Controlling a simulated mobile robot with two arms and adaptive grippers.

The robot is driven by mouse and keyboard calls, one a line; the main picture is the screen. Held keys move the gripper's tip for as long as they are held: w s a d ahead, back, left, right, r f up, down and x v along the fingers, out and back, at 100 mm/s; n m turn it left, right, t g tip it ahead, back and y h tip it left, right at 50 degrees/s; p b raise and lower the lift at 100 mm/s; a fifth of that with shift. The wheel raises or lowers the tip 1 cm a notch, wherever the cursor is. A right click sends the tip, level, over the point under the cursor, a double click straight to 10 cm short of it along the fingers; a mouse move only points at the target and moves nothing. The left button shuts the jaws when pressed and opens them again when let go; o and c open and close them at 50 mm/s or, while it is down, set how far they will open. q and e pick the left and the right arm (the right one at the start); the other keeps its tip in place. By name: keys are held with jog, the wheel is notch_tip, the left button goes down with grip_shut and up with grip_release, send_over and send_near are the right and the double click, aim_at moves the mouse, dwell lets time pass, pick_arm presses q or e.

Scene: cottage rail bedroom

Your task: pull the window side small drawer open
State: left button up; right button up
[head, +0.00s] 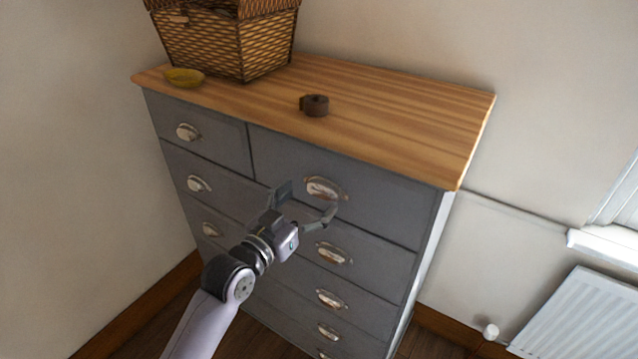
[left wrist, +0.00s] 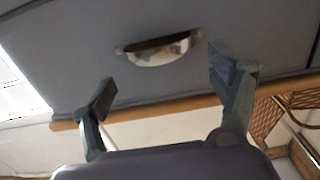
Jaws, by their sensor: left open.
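The window side small drawer (head: 380,199) is the top right drawer of a grey chest, and its front looks flush with the chest. Its metal cup handle (head: 325,188) is in the middle of that front. My left gripper (head: 308,202) is open in front of this drawer, its fingers spread close to the handle. In the left wrist view the handle (left wrist: 160,48) lies beyond and between the open fingertips (left wrist: 166,80), with nothing held. I cannot tell whether a finger touches the drawer front. My right gripper is in neither view.
The chest's wooden top (head: 400,115) bears a wicker basket (head: 205,45), a yellow bowl (head: 184,77) and a dark brown roll-like object (head: 315,105). The other small drawer (head: 205,135) is at left, with more drawers below. A radiator (head: 580,320) stands at right under the window sill.

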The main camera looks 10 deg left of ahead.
aim_at(318, 191)
pick_arm(q)
jog(key=shift+p+x, duration=0.3)
jog(key=shift+x, duration=1.85)
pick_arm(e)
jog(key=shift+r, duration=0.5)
pick_arm(q)
jog(key=c, duration=1.5)
jog(key=shift+o, duration=0.2)
